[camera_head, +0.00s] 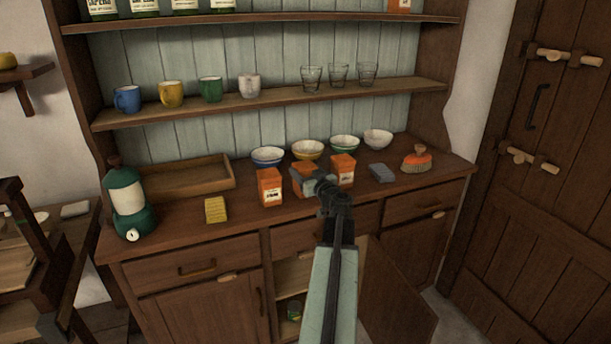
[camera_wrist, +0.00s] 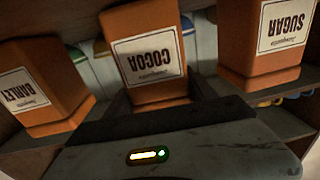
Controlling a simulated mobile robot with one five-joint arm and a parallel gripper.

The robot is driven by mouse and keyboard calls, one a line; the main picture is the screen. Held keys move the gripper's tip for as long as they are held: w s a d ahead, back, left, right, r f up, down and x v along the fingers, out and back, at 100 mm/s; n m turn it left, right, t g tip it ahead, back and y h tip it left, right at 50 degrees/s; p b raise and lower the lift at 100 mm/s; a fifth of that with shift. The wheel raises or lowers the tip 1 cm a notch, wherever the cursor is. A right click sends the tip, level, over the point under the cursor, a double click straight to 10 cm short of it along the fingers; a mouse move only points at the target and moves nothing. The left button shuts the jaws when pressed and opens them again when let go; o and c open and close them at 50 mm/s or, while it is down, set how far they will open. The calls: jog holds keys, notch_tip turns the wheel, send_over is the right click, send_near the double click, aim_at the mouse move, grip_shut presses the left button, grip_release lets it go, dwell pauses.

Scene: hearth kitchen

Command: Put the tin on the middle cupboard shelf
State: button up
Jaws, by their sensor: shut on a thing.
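Three orange tins stand in a row on the dresser worktop. My gripper (camera_head: 317,184) is shut on the middle one, the cocoa tin (camera_head: 301,174), and partly hides it. In the wrist view its upside-down COCOA label shows on the cocoa tin (camera_wrist: 148,55) between the jaws (camera_wrist: 158,100). I cannot tell whether it is lifted. The sugar tin (camera_wrist: 265,40) and barley tin (camera_wrist: 42,82) flank it, apart from the jaws. Below the worktop, the middle cupboard is open, with a pale shelf (camera_head: 293,272) partly visible and its door (camera_head: 396,300) swung out to the right.
Several bowls (camera_head: 268,156) stand behind the tins. A small green item (camera_head: 294,310) sits low in the cupboard.

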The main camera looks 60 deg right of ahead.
aim_at(310, 174)
jog(key=shift+f, duration=0.3)
jog(key=o, duration=1.8)
jog(key=shift+r, duration=0.1)
jog(key=shift+o, duration=0.2)
jog(key=v, duration=0.8)
jog(key=shift+f+b, duration=0.2)
jog(key=shift+b, duration=0.2)
jog(key=shift+w+d+r+p, duration=0.25)
jog(key=shift+w+d, duration=0.25)
jog(key=shift+w, duration=0.05)
jog(key=shift+w+d+r+p, duration=0.25)
jog(key=shift+w+d, duration=0.25)
jog(key=shift+w, duration=0.1)
jog(key=shift+w+d+f, duration=0.15)
jog(key=shift+w, duration=0.15)
jog(key=shift+x, duration=1.1)
jog(key=shift+a+r+x, duration=0.1)
jog(key=shift+x, duration=1.2)
jog(key=shift+a+r+x, duration=0.1)
jog(key=shift+r+x, duration=0.05)
jog(key=shift+x, duration=1.2)
